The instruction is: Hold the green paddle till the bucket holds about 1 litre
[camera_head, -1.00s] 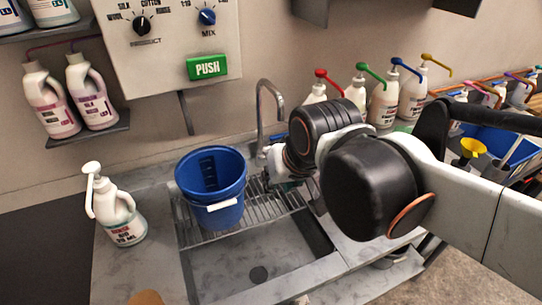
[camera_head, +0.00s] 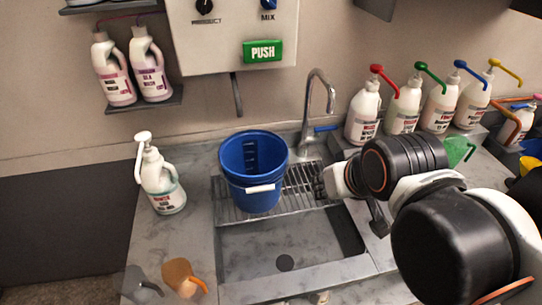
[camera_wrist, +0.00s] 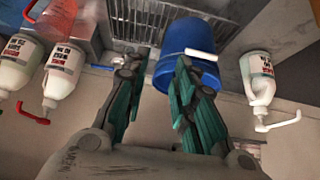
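The green paddle marked PUSH (camera_head: 263,51) is on the front of the white dispenser box on the wall. Nothing touches it. The blue bucket (camera_head: 262,196) stands upright on the wire rack over the sink, below the dispenser's grey spout (camera_head: 237,95). Marks show on its inner wall; I see no stream and cannot tell a liquid level. My gripper (camera_head: 328,182) is right of the bucket and well below the paddle. In the wrist view my gripper (camera_wrist: 159,68) has its fingers apart with nothing held, and the bucket (camera_wrist: 180,38) shows behind them.
A tap (camera_head: 318,92) stands behind the rack. A white pump bottle (camera_head: 160,182) is left of the bucket. Several pump bottles (camera_head: 364,115) line the right wall. Two jugs (camera_head: 151,68) sit on a shelf left of the dispenser. The sink basin (camera_head: 290,250) is open in front.

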